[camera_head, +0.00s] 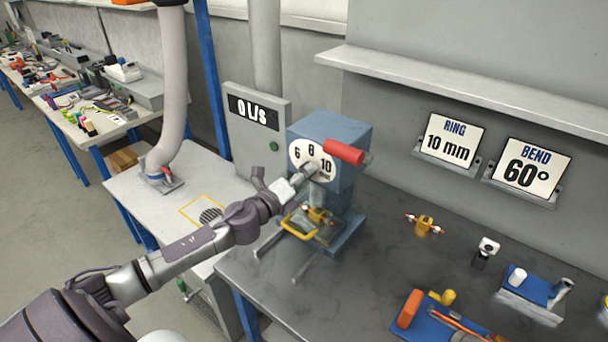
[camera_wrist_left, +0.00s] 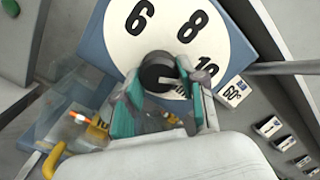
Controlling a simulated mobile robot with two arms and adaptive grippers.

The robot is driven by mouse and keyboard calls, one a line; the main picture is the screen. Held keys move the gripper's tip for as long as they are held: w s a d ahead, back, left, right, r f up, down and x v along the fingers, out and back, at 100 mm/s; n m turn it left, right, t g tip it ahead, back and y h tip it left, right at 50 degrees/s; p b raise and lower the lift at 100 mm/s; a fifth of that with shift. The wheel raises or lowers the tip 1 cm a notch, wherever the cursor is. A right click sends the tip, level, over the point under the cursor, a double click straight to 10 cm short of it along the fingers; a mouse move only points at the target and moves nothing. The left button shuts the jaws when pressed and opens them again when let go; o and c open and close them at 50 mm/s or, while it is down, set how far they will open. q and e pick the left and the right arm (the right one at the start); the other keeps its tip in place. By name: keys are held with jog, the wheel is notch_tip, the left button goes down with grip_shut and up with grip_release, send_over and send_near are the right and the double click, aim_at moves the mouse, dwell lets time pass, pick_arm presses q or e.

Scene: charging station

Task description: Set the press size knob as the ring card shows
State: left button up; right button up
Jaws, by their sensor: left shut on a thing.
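The ring card (camera_head: 449,141) stands under the back shelf and reads "RING 10 mm". The blue press (camera_head: 349,130) stands at the left of the dark bench and carries a white dial (camera_head: 297,153) marked 6, 8 and 10. In the left wrist view the black size knob (camera_wrist_left: 157,70) sits at the dial's lower middle. A pale mark on the knob points right, roughly toward the 10; its exact setting is hard to tell. My left gripper (camera_head: 310,170) is shut on the knob, one finger on each side. My right gripper is not in view.
A red handle (camera_head: 344,152) sticks out at the press's upper right, close to my gripper. A yellow handle (camera_head: 299,226) lies below. A bend card (camera_head: 527,173) reads 60°. A grey panel (camera_head: 244,147) reads 0 L/s.

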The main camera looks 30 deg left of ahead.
pick_arm(q)
jog(key=shift+f, duration=0.1)
dwell(0.3)
jog(key=o, duration=1.1)
jog(key=shift+o, duration=0.2)
jog(key=shift+s, duration=0.1)
jog(key=s, duration=1.1)
jog(key=shift+s+a, duration=0.4)
